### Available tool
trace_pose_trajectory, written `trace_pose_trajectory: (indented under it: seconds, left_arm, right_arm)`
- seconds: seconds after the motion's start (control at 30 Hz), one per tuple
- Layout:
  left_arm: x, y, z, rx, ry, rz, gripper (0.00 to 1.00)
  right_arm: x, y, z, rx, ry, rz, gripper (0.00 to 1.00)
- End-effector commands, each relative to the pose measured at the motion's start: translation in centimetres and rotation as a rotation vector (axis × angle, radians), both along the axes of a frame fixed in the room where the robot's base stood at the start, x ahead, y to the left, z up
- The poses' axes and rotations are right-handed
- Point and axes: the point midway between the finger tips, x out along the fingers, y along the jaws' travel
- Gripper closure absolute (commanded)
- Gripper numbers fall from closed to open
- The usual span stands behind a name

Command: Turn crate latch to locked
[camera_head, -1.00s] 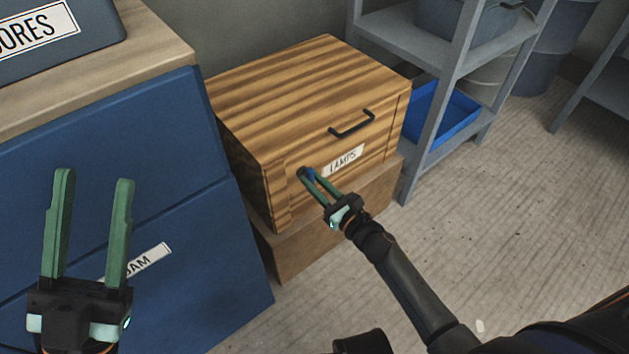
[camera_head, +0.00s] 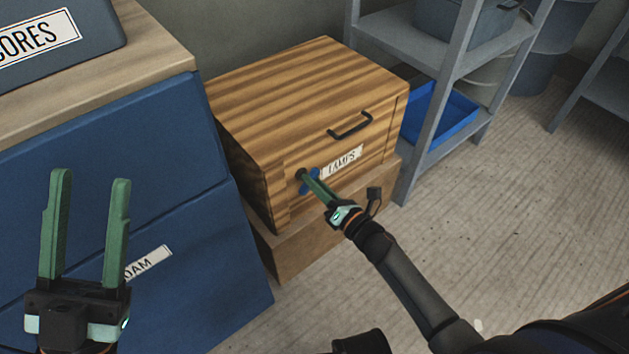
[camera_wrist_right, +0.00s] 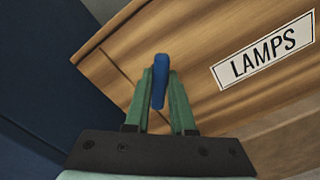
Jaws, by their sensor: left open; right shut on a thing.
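The wooden crate (camera_head: 300,95) with a LAMPS label stands on a brown box in the middle of the head view. Its blue latch (camera_head: 313,174) is on the front face, left of the label. My right gripper (camera_head: 311,181) is shut on the latch, which shows as a blue handle between the fingers in the right wrist view (camera_wrist_right: 159,80). The fingers partly cover the latch and its pivot. My left gripper (camera_head: 90,185) is open and empty in front of the blue drawers, away from the crate.
Blue drawers (camera_head: 110,150) stand close left of the crate, with a grey bin (camera_head: 60,35) on top. A black handle (camera_head: 350,126) sticks out of the crate's front. A grey shelf (camera_head: 440,80) stands to the right. The floor in front is clear.

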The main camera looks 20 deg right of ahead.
Motion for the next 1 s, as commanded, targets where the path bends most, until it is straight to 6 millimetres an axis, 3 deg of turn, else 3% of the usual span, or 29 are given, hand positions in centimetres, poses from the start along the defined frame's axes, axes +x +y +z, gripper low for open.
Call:
trace_pose_trajectory:
  seconds: [0.6, 1.0]
  left_arm:
    - [-0.1, 0.2, 1.7, -0.011, -0.006, -0.003, 0.50]
    - [-0.1, 0.2, 2.4, 0.000, -0.016, 0.003, 0.50]
  right_arm:
    - [0.0, -0.2, -0.3, 0.542, 0.199, 0.000, 1.00]
    - [0.1, -0.2, -0.5, 0.775, 0.283, 0.001, 1.00]
